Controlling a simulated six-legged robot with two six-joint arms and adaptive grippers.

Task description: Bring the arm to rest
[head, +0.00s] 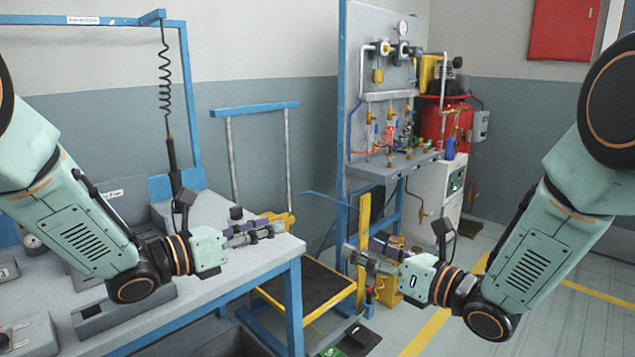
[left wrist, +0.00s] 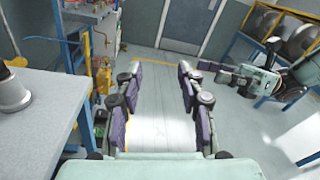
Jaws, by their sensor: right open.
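My left gripper (head: 268,230) reaches in from the left in the head view, over the right end of the grey workbench (head: 235,275). In the left wrist view my left gripper (left wrist: 160,80) has its two purple-padded fingers apart, with only floor between them.
A black tool (head: 173,165) hangs on a coiled cord above the bench. A panel with gauges and valves (head: 390,110) stands behind, beside a red tank (head: 447,118). A yellow-edged platform (head: 312,287) stands low between the arms. Floor with yellow lines (head: 425,335) is open at lower right.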

